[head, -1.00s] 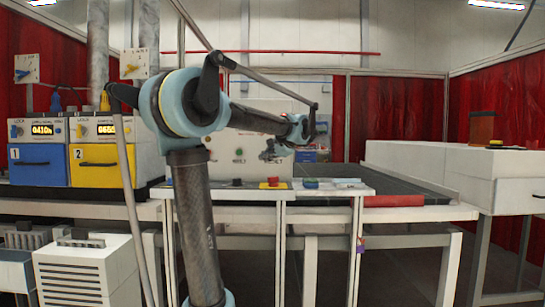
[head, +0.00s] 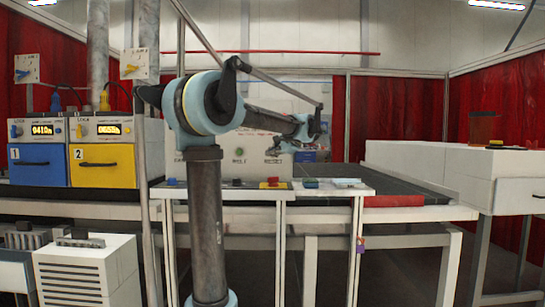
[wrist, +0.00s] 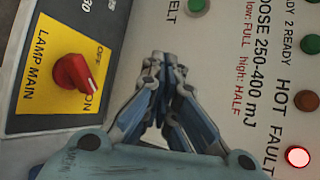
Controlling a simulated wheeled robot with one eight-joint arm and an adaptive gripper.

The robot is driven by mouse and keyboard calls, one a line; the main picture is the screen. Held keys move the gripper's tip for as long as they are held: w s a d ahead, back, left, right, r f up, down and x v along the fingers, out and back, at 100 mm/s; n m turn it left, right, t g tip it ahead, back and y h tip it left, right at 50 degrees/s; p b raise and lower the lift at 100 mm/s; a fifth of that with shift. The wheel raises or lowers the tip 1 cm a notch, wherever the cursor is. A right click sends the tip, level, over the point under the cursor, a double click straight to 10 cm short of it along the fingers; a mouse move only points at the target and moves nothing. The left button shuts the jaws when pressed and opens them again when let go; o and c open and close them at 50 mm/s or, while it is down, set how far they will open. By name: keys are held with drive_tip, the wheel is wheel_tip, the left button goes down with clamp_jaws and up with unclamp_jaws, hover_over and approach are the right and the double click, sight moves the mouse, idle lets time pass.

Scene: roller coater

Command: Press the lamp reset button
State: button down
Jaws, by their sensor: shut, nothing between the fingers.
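The white control panel (head: 215,155) stands behind the work table, with a green button or lamp (head: 239,151) on it. In the wrist view, the panel carries a red LAMP MAIN knob (wrist: 75,72) on a yellow plate, pointing toward ON. A FAULT lamp (wrist: 298,157) glows pale red, and a HOT lamp (wrist: 306,103) is dull brown. My gripper (wrist: 168,60) is shut and empty in front of the panel, between the knob and the lamp column. It also shows small in the head view (head: 284,148). I cannot make out the lamp reset button; my gripper hides part of the panel.
Two lamp units, blue (head: 38,165) and yellow (head: 101,165), stand at the left. A dark conveyor belt (head: 395,183) lies to the right, beside white housings (head: 430,165).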

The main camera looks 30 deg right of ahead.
drive_tip(key=shift+w+d, duration=0.45)
drive_tip(key=shift+w, duration=0.3)
drive_tip(key=shift+w+d, duration=0.45)
drive_tip(key=shift+w, duration=0.25)
drive_tip(key=shift+w+d, duration=0.45)
drive_tip(key=shift+w, duration=0.3)
drive_tip(key=shift+w+d, duration=0.1)
drive_tip(key=shift+w, duration=0.05)
drive_tip(key=shift+w+d, duration=0.15)
drive_tip(key=shift+w, duration=0.1)
drive_tip(key=shift+w+d, duration=0.2)
drive_tip(key=shift+w, duration=0.15)
idle(0.7)
drive_tip(key=shift+s, duration=0.15)
drive_tip(key=shift+s+a, duration=0.4)
drive_tip(key=shift+s, duration=0.2)
idle(0.4)
drive_tip(key=s+a, duration=0.1)
drive_tip(key=s, duration=0.1)
drive_tip(key=s+a, duration=0.1)
drive_tip(key=s, duration=0.1)
drive_tip(key=shift+s+a, duration=0.1)
drive_tip(key=shift+a, duration=0.25)
